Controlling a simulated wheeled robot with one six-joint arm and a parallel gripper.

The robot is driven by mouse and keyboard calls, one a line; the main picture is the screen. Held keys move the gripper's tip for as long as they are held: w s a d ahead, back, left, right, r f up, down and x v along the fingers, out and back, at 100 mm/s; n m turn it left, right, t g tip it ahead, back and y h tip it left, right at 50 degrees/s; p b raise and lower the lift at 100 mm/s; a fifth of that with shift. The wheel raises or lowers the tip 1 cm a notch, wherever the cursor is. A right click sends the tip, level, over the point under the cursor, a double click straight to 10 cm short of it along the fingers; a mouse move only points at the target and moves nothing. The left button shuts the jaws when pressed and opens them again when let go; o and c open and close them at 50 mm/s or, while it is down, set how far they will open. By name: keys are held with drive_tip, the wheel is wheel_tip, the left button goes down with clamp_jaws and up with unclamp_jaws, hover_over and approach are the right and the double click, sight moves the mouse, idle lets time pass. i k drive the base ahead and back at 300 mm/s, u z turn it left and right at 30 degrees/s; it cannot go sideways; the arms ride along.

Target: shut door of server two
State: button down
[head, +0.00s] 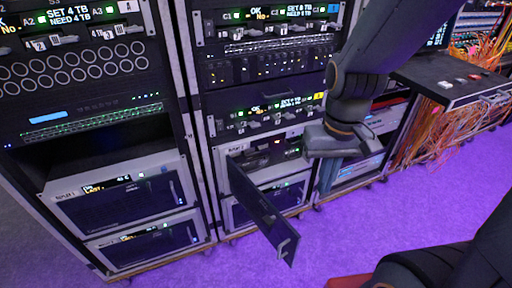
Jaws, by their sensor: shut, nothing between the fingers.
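An open dark door (262,215) swings out from a grey server (236,150) low in the middle rack. It stands well away from the server front, with its metal handle (283,247) at the free lower end. The server's bay behind it shows dark parts and small red and green lights. The server's label is too small to read, so I cannot confirm that it is server two. My gripper (316,142) is shut and empty, just right of the open bay and above the door's handle, apparently apart from the door. My arm hides part of the rack behind.
Below the open bay is another server (275,200) with its door shut. The left rack holds two servers with shut doors (125,208). Orange cables (440,135) hang at the right. The purple floor (400,210) in front is mostly clear.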

sight(283, 236)
drive_tip(key=u, duration=1.8)
drive_tip(key=k, duration=1.05)
drive_tip(key=z, duration=1.05)
drive_tip(key=i, duration=0.5)
drive_tip(key=z, duration=0.05)
